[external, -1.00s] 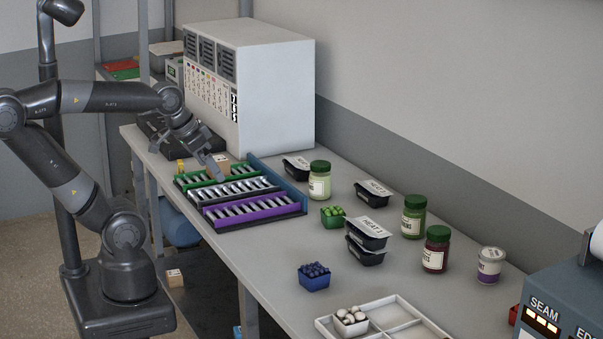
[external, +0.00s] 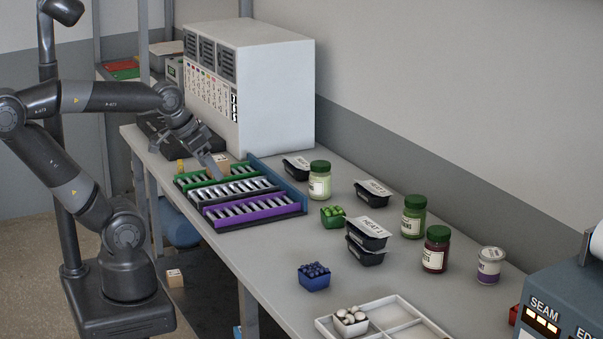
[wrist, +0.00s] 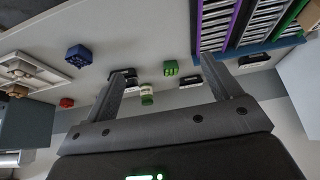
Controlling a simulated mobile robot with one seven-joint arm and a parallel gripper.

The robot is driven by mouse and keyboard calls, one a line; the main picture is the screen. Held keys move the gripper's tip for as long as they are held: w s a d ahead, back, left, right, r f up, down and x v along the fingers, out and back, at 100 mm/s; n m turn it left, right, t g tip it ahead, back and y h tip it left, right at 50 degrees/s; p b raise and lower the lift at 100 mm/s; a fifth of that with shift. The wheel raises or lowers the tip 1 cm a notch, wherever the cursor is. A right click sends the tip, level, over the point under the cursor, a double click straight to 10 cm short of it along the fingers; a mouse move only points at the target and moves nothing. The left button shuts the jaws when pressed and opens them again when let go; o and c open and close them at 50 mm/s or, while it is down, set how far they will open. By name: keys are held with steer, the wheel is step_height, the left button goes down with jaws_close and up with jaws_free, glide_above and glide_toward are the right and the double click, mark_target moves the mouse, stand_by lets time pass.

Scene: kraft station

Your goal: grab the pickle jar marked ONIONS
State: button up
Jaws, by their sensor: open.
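My gripper (external: 213,166) is open and empty above the far end of the slotted racks, well left of the jars.
Slotted racks (external: 250,216) lie below my gripper. Black tubs (external: 366,242), a green punnet (external: 333,220), a blue punnet (external: 314,283) and a purple-banded cup (external: 489,272) stand around the jars. A white divided tray (external: 399,328) is at the front. A white cabinet (external: 275,90) stands behind.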

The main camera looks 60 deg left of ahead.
steer(key=w+a+r, duration=0.1)
steer(key=w, duration=0.5)
steer(key=w+a+r, duration=0.2)
steer(key=w, duration=0.4)
glide_toward(320, 163)
steer(key=f, duration=0.1)
steer(key=x, duration=0.5)
steer(key=shift+w+d+f, duration=0.15)
steer(key=shift+w+f, duration=0.05)
steer(key=shift+f, duration=0.05)
steer(key=shift+x, duration=2.9)
steer(key=shift+r, duration=0.1)
steer(key=c, duration=1.4)
steer(key=shift+o, duration=0.2)
steer(key=shift+w+r, duration=0.1)
